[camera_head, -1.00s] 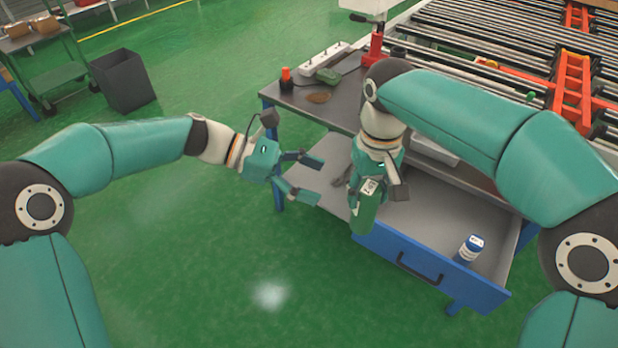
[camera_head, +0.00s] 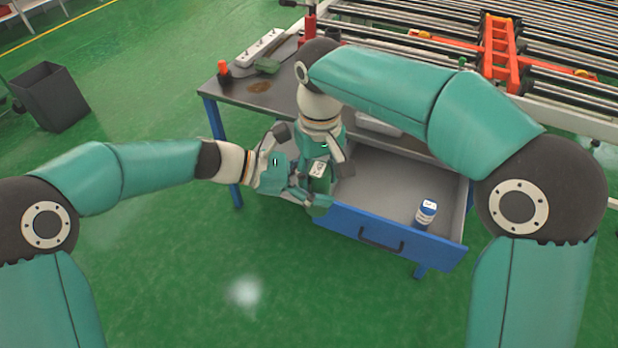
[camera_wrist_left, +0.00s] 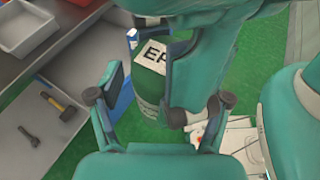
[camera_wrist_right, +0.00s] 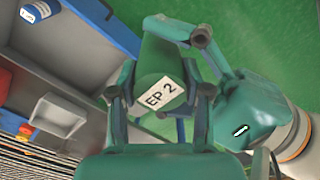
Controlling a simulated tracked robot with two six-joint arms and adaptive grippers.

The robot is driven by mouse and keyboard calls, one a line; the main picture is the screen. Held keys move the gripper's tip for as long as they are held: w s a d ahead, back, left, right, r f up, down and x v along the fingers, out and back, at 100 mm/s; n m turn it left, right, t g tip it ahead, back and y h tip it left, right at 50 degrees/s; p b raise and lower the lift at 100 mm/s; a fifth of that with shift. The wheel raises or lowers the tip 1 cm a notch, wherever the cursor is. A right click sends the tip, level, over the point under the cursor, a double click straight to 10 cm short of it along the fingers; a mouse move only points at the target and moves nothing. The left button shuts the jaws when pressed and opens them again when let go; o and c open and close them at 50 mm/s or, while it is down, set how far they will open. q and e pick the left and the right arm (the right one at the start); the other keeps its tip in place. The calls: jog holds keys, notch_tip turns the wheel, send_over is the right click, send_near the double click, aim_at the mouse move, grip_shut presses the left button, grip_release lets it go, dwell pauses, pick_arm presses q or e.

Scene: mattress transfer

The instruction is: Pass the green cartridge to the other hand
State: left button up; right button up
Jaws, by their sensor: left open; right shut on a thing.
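The green cartridge (camera_head: 320,203), with a white label, is held by my right gripper (camera_head: 322,172) in front of the open drawer. In the right wrist view the cartridge (camera_wrist_right: 158,62) sits between the right fingers, its "EP 2" label facing that camera. My left gripper (camera_head: 303,183) is open and reaches in from the left at the cartridge. In the left wrist view the cartridge (camera_wrist_left: 148,92) lies between the left gripper's spread fingers (camera_wrist_left: 160,110), with part of the label hidden. I cannot tell whether the left fingers touch it.
The open blue-fronted drawer (camera_head: 385,236) holds a blue and white bottle (camera_head: 426,213). A hammer (camera_wrist_left: 62,104) and a wrench (camera_wrist_left: 29,134) lie in the left wrist view. The table top (camera_head: 235,92) is behind my right arm. Open green floor lies at left.

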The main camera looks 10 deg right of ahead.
pick_arm(q)
jog(key=c, duration=1.2)
jog(key=shift+c, duration=1)
pick_arm(e)
jog(key=o, duration=1.4)
jog(key=shift+a, duration=0.1)
jog(key=shift+s, duration=0.1)
